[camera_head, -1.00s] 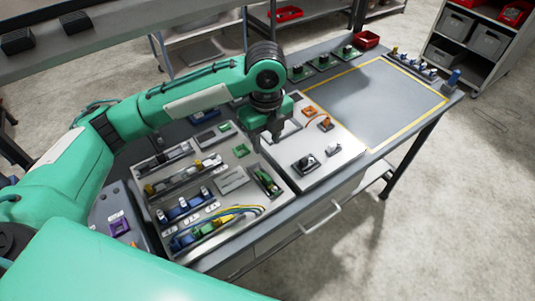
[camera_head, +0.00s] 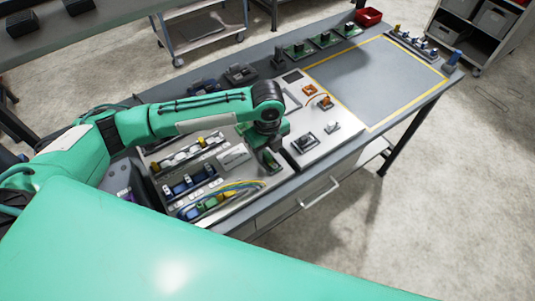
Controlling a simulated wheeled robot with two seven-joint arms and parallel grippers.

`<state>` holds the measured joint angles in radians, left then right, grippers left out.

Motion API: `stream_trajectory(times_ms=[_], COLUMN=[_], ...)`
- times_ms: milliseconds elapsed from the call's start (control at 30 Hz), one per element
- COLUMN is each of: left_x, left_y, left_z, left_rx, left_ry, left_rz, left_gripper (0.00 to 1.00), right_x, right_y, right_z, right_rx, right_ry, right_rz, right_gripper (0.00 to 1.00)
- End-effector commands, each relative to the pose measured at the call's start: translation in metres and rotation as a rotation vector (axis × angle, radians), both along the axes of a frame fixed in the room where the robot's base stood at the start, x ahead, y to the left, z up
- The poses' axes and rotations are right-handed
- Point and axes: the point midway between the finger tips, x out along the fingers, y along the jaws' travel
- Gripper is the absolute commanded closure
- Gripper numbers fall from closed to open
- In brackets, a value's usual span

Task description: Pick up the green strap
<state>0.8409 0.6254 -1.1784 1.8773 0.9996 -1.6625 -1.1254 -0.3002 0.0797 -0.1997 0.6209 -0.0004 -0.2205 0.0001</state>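My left gripper (camera_head: 266,143) points down over the right edge of the component panel (camera_head: 245,196). It is small and partly hidden by my own wrist, so I cannot tell whether its fingers are open or shut. A small dark holder with a green piece (camera_head: 271,161), which may be the green strap, sits just below the gripper. It is mostly covered, and I cannot tell whether the gripper touches it. My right gripper is not in view.
Blue parts (camera_head: 190,184) and yellow and blue wires (camera_head: 237,187) lie on the panel. A light plate (camera_head: 318,149) with an orange cable stands to its right. A yellow-outlined grey area (camera_head: 375,80) is clear. A red bin (camera_head: 368,16) stands at the back.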

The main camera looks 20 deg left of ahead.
Motion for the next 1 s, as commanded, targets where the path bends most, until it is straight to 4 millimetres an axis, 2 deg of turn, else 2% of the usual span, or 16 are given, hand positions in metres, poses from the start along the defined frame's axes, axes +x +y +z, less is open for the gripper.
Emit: stream_trajectory(times_ms=[100,333,533,867,1000], left_x=[-0.0001,0.0,0.0,0.0001,0.0003], left_y=[0.0,0.0,0.0,0.0,-0.0004], left_z=[-0.0089,-0.0107,-0.0105,-0.0095,-0.003], left_rx=[0.0,-0.001,-0.001,-0.001,-0.003], left_ry=[0.0,-0.001,-0.001,-0.001,-0.002], left_rz=[-0.001,-0.002,-0.001,-0.001,-0.001], left_gripper=[0.62,0.62,1.0,1.0,1.0], right_x=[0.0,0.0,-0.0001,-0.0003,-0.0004], right_y=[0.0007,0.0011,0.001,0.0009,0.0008], right_z=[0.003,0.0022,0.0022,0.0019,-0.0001], right_rx=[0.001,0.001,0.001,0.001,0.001], right_ry=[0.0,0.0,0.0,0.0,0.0], right_rz=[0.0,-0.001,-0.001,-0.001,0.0], right_gripper=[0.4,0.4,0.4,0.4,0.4])
